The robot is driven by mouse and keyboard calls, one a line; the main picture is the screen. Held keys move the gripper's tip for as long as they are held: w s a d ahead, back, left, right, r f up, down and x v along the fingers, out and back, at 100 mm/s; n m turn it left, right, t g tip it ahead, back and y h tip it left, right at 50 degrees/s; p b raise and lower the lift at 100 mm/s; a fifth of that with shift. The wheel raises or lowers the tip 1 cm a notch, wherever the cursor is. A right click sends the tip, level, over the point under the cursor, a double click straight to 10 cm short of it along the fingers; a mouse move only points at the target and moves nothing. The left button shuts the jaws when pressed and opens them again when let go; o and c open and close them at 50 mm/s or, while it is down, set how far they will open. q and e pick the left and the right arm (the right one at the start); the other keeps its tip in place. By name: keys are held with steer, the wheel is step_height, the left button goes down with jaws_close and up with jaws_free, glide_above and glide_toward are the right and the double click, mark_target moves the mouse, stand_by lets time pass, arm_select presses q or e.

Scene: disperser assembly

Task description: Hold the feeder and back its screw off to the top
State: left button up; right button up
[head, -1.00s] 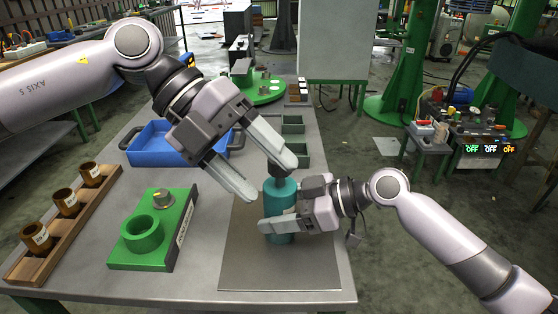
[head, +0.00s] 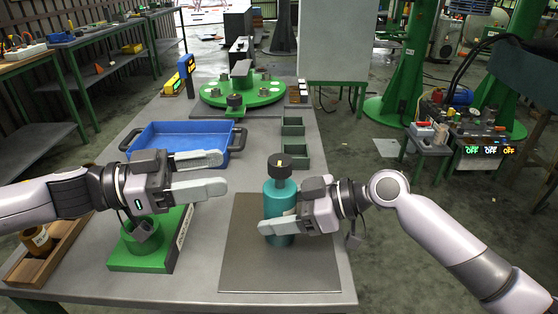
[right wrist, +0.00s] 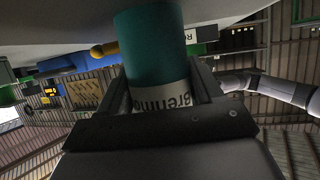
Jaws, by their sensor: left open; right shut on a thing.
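The feeder is a teal cylinder (head: 279,198) standing upright on the grey mat (head: 245,270). Its dark screw with a knob (head: 280,166) sticks up from the top, with a gap of shaft showing below the knob. My right gripper (head: 278,226) is shut on the feeder's body from the right. The right wrist view shows the teal body (right wrist: 155,50) and a white label with dark letters between the fingers. My left gripper (head: 212,174) is open and empty, left of the feeder and apart from it, its fingers pointing right.
A blue tray (head: 160,139) lies behind my left gripper. A green fixture (head: 140,262) with a ring and a wooden rack (head: 32,270) with a brown cup stand at the left, partly hidden. Green bins (head: 293,127) and a green turntable (head: 250,97) are further back.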

mark_target(279, 159)
arm_select(q)
steer(key=x, duration=1.1)
steer(key=shift+d+r, duration=0.1)
steer(key=shift+d, duration=0.05)
steer(key=c, duration=1)
